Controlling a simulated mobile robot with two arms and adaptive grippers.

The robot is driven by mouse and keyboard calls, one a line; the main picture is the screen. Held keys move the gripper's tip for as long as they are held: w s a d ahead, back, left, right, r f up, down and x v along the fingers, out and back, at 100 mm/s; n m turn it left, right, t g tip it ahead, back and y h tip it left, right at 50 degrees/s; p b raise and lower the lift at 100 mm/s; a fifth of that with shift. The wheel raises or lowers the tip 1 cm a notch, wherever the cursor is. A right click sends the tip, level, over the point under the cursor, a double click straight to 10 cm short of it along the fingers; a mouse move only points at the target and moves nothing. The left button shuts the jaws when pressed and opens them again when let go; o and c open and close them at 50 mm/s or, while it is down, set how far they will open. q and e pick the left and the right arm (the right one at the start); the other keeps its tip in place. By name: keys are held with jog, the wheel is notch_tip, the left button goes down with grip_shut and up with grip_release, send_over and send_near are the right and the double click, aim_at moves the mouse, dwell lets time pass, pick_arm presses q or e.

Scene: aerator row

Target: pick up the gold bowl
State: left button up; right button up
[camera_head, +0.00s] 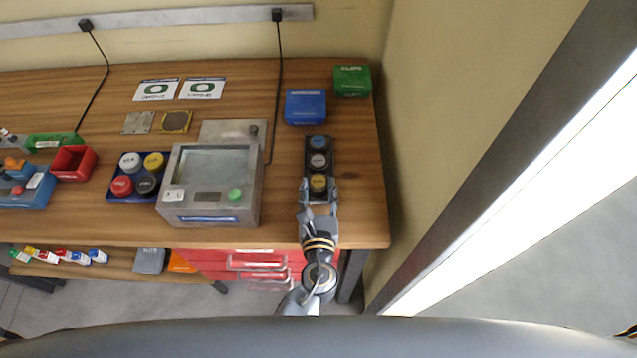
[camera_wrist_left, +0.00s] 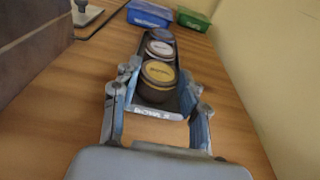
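The gold bowl, a dark round piece with a gold top (camera_head: 318,183), is nearest in a row of three in a narrow dark tray (camera_head: 321,197) near the table's right end. It also shows in the left wrist view (camera_wrist_left: 158,74). Behind it are a silver-topped piece (camera_head: 318,161) and a dark blue-topped one (camera_head: 318,143). My left gripper (camera_head: 319,208) is at the tray's near end, open. In the wrist view its fingers (camera_wrist_left: 158,95) stand apart at either side of the tray's near end, with nothing held. My right gripper is not in view.
A grey machine with a screen (camera_head: 212,164) stands left of the tray. Blue (camera_head: 305,107) and green (camera_head: 351,81) boxes stand behind it. A wall (camera_head: 425,130) rises just right of the table. Bare wood (camera_head: 358,190) lies right of the tray.

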pick_arm(q)
jog(key=shift+c, duration=0.2)
jog(key=shift+r+p, duration=0.55)
notch_tip(320, 180, up, 3)
jog(key=p, duration=0.3)
jog(key=shift+s+a+r+p, duration=0.15)
jog(key=shift+r+p, duration=0.05)
jog(key=shift+p, duration=0.1)
jog(key=s+a+r+p, duration=0.6)
jog(key=s+a+r, duration=0.2)
jog(key=s+a, duration=0.1)
jog(key=shift+s+r, duration=0.25)
jog(key=shift+s, duration=0.25)
